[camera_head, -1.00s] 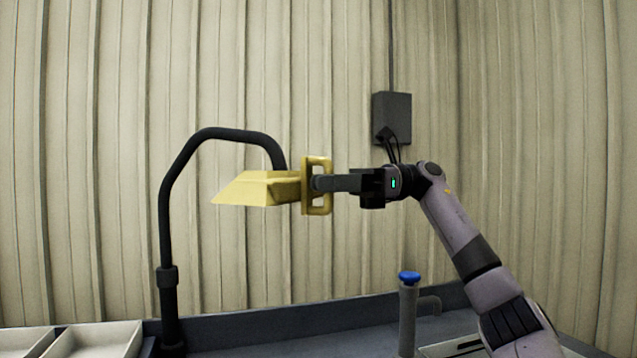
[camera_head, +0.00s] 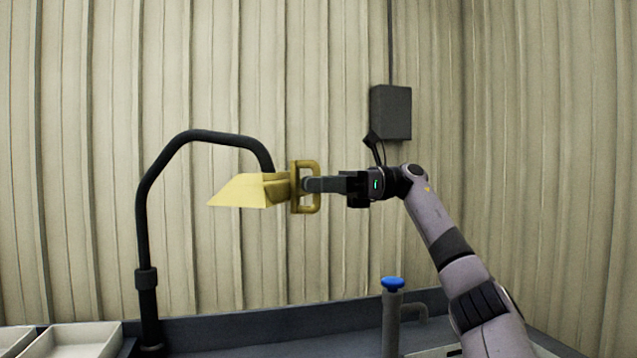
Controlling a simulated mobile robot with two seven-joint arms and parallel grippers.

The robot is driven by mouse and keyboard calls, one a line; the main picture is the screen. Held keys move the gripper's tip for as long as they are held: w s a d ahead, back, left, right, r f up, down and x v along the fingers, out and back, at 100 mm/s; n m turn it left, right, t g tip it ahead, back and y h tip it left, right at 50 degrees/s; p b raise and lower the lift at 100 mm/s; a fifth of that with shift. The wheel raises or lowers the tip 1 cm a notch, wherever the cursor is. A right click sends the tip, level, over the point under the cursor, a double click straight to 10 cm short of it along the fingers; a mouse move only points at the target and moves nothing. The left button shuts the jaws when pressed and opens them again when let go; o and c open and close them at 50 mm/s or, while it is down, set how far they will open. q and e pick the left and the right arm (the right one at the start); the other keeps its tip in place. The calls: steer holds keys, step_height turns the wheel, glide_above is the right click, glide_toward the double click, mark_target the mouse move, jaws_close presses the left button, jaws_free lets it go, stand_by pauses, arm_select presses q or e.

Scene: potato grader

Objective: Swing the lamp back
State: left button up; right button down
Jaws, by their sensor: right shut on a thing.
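The lamp has a yellow head (camera_head: 240,191) that hangs from a black bent arm (camera_head: 208,136) on an upright post at the left. A yellow D-shaped handle (camera_head: 314,206) stands at the right end of the head. My right gripper (camera_head: 312,185) reaches in from the right and is shut on this handle. Its fingertips are partly hidden at the handle. My left gripper is not in the view.
A blue-topped grey post (camera_head: 393,284) stands below my right arm, with a grey pipe beside it. Pale trays (camera_head: 75,340) sit at the lower left. A dark box (camera_head: 391,112) with cables hangs on the corrugated wall behind. The air left of the lamp is clear.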

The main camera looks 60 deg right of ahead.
steer(key=shift+w+d, duration=0.15)
steer(key=shift+d, duration=0.1)
stand_by(0.3)
steer(key=c, duration=1.2)
jaws_free()
steer(key=shift+w, duration=0.1)
steer(key=shift+o, duration=0.2)
steer(key=p+v, duration=0.2)
steer(key=v, duration=0.5)
steer(key=shift+s, duration=0.2)
